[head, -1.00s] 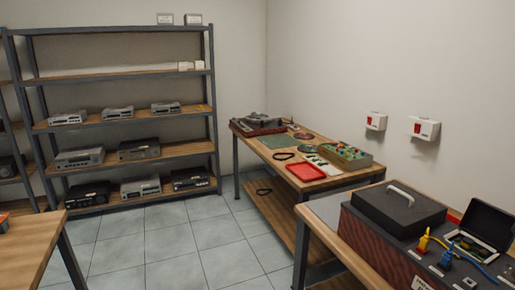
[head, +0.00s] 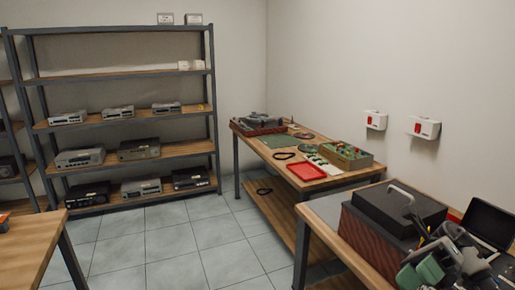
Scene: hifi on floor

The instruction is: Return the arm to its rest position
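My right gripper (head: 428,236) shows at the lower right, in front of the dark box with a handle (head: 398,206) on the near bench. Grey and green parts of my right arm rise from the bottom edge behind it. The fingers are small and dark against the equipment, so I cannot tell whether they are open or shut. I see nothing clearly held in them. My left gripper is out of view.
The near bench (head: 322,235) also carries an open black case (head: 488,222), partly hidden by my arm. A farther bench holds a red tray (head: 306,172). Metal shelves (head: 128,120) with hi-fi units stand at the left. Tiled floor (head: 190,245) is clear between.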

